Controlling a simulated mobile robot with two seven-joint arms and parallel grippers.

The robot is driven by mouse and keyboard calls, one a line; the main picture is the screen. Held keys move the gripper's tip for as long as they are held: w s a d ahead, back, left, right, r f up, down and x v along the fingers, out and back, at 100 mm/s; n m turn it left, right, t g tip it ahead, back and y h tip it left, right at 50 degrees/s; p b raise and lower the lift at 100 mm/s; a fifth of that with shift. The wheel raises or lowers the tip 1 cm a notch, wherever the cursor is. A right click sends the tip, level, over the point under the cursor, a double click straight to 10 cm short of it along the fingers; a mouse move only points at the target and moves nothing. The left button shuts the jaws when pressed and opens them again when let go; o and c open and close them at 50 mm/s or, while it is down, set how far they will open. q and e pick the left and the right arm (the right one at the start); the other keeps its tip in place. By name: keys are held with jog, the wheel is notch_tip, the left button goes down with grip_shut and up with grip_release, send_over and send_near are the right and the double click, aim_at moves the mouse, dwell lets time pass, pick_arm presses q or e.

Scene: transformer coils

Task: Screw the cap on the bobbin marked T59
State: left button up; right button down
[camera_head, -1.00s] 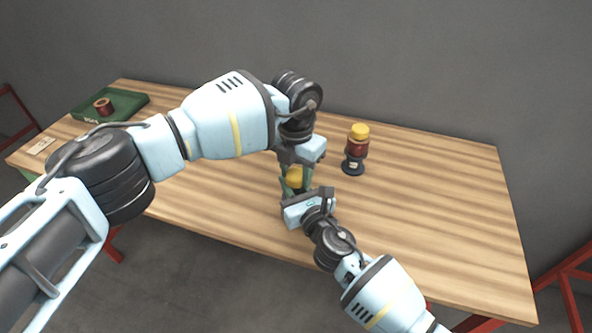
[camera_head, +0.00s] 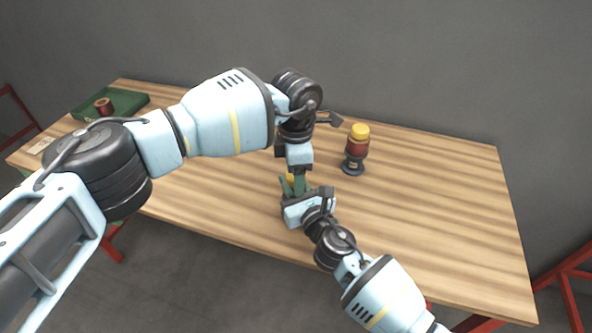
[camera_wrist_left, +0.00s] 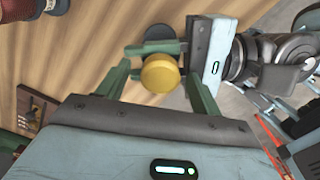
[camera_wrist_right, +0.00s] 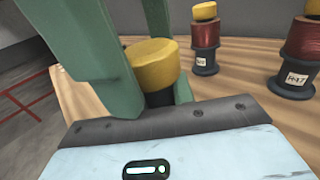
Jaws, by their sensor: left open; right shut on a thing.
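A yellow cap (camera_wrist_right: 152,62) sits on top of a dark bobbin part (camera_wrist_right: 158,98) in the right wrist view. My right gripper (camera_wrist_right: 150,95) is shut on this bobbin just below the cap. The cap shows from above in the left wrist view (camera_wrist_left: 160,74). My left gripper (camera_wrist_left: 160,68) is open, with its green fingers on either side of the cap and apart from it. In the head view the left gripper (camera_head: 297,184) hides most of the cap (camera_head: 290,179). The held bobbin's label and any winding are hidden.
A green tray (camera_head: 130,101) with a copper spool (camera_head: 103,105) lies far left. The table's right is clear.

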pick_arm(q)
notch_tip(320, 180, up, 12)
dwell(0.6)
pick_arm(e)
jog(key=c, duration=1.1)
grip_release()
jog(key=shift+s, duration=0.1)
pick_arm(q)
notch_tip(320, 180, up, 2)
jog(key=shift+s+r+p, duration=0.1)
jog(key=shift+r+p, duration=0.15)
jog(key=shift+p, duration=0.2)
pick_arm(e)
jog(key=v, duration=0.7)
jog(key=shift+s+d, duration=0.25)
jog(key=shift+f, duration=0.1)
